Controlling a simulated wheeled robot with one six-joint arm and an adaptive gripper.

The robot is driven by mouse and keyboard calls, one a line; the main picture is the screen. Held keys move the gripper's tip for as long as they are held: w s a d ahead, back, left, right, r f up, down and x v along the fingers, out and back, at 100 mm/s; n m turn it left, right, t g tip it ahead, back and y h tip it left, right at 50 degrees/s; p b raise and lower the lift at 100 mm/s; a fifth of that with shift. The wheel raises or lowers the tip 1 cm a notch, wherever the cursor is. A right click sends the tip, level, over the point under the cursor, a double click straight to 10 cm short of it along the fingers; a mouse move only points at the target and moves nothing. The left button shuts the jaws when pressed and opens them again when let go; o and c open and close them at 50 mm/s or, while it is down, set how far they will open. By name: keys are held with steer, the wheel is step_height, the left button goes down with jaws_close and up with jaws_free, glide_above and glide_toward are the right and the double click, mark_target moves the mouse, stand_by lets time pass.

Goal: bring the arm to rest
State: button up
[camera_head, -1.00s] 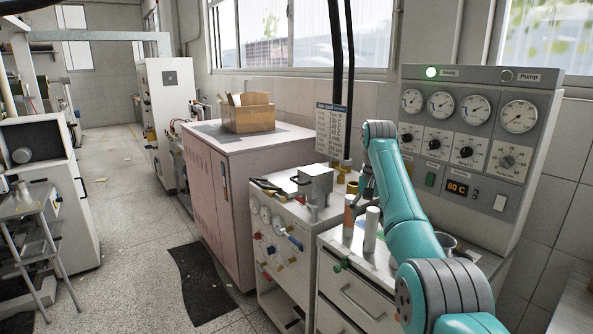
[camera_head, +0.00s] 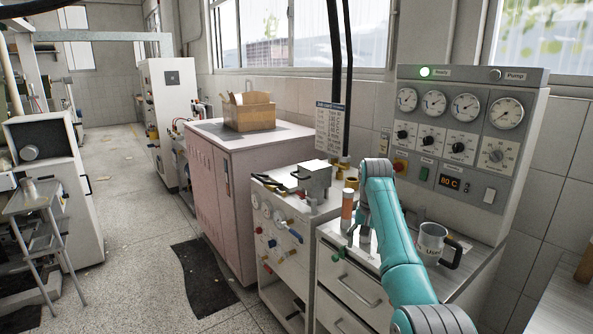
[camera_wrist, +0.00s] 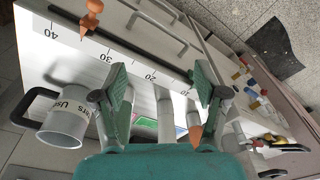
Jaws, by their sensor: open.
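My teal arm reaches over the white drawer cabinet (camera_head: 345,290). My gripper (camera_wrist: 160,80) is open in the wrist view, with its two fingers spread and nothing gripped between the tips. In the head view the gripper is mostly hidden by my wrist. An orange-and-white cylinder (camera_head: 347,207) stands left of my wrist. Pale cylinders (camera_wrist: 165,115) show beyond the gap between the fingers.
A gauge panel (camera_head: 465,140) with a lit green lamp rises behind the cabinet. A unit with coloured valves (camera_head: 285,235) stands to the left, then a pink cabinet (camera_head: 212,190) bearing a cardboard box (camera_head: 249,115). Open floor lies further left.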

steer(key=s+f+n+t, duration=0.15)
steer(key=s+f, duration=0.25)
steer(key=f, duration=1.1)
steer(key=s+f+m+t, duration=0.15)
steer(key=s+f, duration=0.25)
steer(key=f, duration=1.1)
steer(key=s+f+n+t, duration=0.1)
steer(key=s+f+t, duration=0.1)
steer(key=s+f, duration=0.65)
steer(key=s+f+n+t, duration=0.15)
steer(key=s+f, duration=0.35)
steer(key=s, duration=0.6)
steer(key=s+a+r+t, duration=0.1)
steer(key=s+r+t, duration=0.15)
steer(key=s, duration=1.05)
steer(key=s+r+t, duration=0.1)
steer(key=s+r, duration=0.2)
steer(key=s, duration=1)
steer(key=s+r+t, duration=0.2)
steer(key=s+r, duration=0.6)
steer(key=r, duration=0.3)
steer(key=s+r+n+t, duration=0.1)
steer(key=s+r, duration=0.8)
steer(key=r, duration=0.3)
steer(key=shift+t, duration=0.4)
